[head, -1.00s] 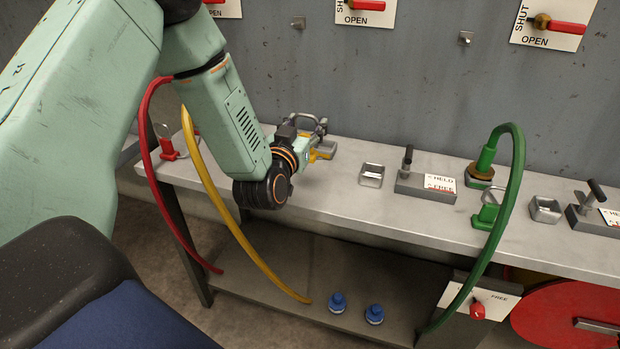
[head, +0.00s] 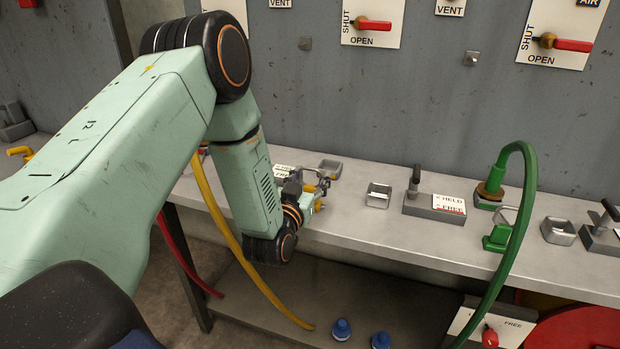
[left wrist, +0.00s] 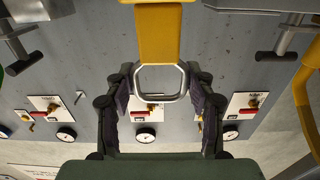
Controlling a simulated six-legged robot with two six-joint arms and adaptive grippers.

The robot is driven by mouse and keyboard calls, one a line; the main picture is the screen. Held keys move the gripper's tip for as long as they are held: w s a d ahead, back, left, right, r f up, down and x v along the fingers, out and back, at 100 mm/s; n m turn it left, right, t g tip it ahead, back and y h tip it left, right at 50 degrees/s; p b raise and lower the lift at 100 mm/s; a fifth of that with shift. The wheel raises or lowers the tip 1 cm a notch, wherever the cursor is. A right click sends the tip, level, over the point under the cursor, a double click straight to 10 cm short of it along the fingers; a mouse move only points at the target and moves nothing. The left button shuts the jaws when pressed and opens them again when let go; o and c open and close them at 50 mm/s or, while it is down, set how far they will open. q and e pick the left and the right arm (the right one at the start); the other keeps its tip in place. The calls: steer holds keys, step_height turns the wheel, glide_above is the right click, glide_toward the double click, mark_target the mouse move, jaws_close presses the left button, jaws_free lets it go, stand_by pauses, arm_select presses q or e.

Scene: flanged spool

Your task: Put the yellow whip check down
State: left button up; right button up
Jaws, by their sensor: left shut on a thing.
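The yellow whip check shows best in the left wrist view, as a yellow strap (left wrist: 158,35) with a metal loop (left wrist: 160,84) at its end. My left gripper (left wrist: 160,98) is shut on it, with the loop between its fingers. In the head view my left gripper (head: 313,190) is over the left part of the bench, in front of a small square metal tray (head: 329,169). Only a little yellow of the whip check (head: 318,206) shows there; the gripper hides the rest. I cannot tell whether it touches the bench. My right gripper is not in view.
The grey bench (head: 350,226) has free room along its front. Right of my gripper are another square tray (head: 378,195), a HELD/FREE block (head: 432,206) and a green hose (head: 528,200). A yellow hose (head: 217,212) hangs beside my arm. Blue caps (head: 341,329) are on the lower shelf.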

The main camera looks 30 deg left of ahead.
arm_select(q)
steer(key=shift+f, duration=0.2)
steer(key=o, duration=1.2)
steer(key=shift+w+f, duration=0.15)
steer(key=shift+w, duration=0.05)
steer(key=shift+o, duration=0.8)
steer(key=shift+s, duration=0.2)
steer(key=shift+w+r, duration=0.1)
steer(key=shift+r, duration=0.1)
